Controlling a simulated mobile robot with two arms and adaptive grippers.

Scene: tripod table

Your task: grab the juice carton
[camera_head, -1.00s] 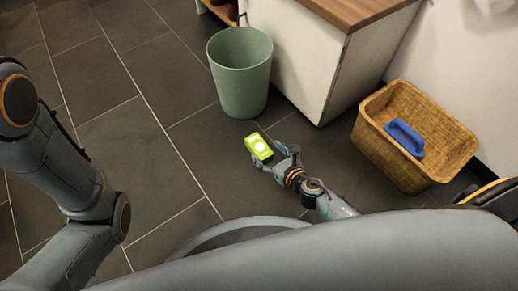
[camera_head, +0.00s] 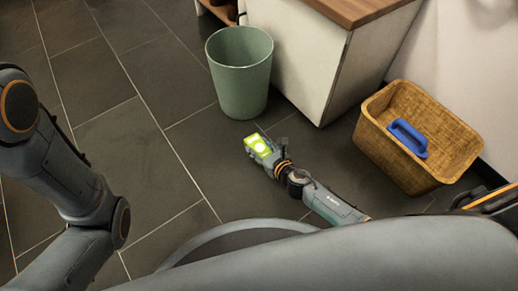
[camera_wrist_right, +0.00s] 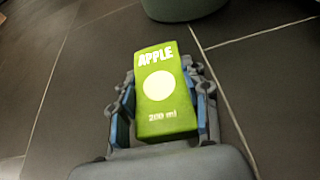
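The juice carton (camera_head: 258,144) is a bright green box. In the right wrist view the carton (camera_wrist_right: 158,92) shows "APPLE", a pale disc and "200 ml". My right gripper (camera_head: 268,155) is at the carton; in the wrist view its blue-padded fingers (camera_wrist_right: 160,100) lie on both sides of it. The pads look very close to the carton's sides, but I cannot tell whether both press on it. The carton is low over the dark floor; its underside is hidden. My left arm shows at the left of the head view, its gripper out of the picture.
A grey-green bin (camera_head: 240,75) stands just behind the carton. A white cabinet with a wooden top (camera_head: 355,12) is behind to the right. A wicker basket (camera_head: 385,160) with a blue-handled object (camera_head: 408,138) stands at the right. The tiled floor (camera_head: 130,130) to the left is clear.

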